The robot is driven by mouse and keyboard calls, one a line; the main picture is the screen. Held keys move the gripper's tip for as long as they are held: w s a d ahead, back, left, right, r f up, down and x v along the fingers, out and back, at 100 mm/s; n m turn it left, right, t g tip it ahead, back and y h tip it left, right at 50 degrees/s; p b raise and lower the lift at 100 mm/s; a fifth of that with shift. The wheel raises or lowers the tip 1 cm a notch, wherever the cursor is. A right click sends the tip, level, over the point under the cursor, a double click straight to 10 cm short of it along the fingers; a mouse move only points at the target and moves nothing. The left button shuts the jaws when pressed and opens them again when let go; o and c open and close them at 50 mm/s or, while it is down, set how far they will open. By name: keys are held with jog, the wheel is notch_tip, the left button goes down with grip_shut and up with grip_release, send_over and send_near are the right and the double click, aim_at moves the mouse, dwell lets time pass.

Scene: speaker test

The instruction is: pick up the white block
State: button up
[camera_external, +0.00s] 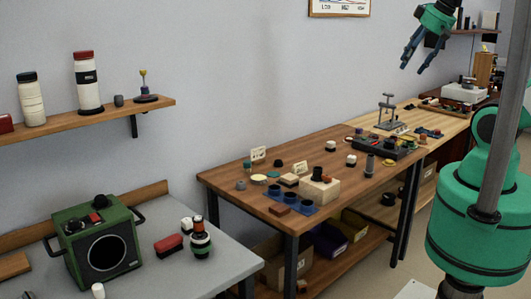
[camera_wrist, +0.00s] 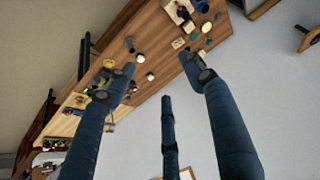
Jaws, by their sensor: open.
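Two small white blocks with dark tops stand on the brown wooden table; one white block (camera_external: 330,147) is near its back edge and another white block (camera_external: 351,160) is a little to the right. I cannot tell which one the task means. They seem to be the two pale spots in the wrist view, one (camera_wrist: 140,58) above the other (camera_wrist: 150,76). My gripper (camera_external: 411,69) is open and empty, high above the tables, up and to the right of both blocks. Its blue fingers (camera_wrist: 158,68) spread apart in the wrist view, with the blocks far beyond them.
A beige box (camera_external: 322,192), blue cups (camera_external: 275,190) and several small items crowd the brown table (camera_external: 232,177). A dark tray (camera_external: 385,149) and a grey cylinder (camera_external: 369,165) stand right of the blocks. A green radio-like box (camera_external: 75,236) sits on a grey table (camera_external: 225,262).

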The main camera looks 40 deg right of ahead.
jog(key=shift+f, duration=0.1)
jog(key=shift+f+b, duration=0.35)
jog(key=shift+b, duration=0.1)
jog(key=shift+c, duration=0.2)
jog(key=shift+w, duration=0.1)
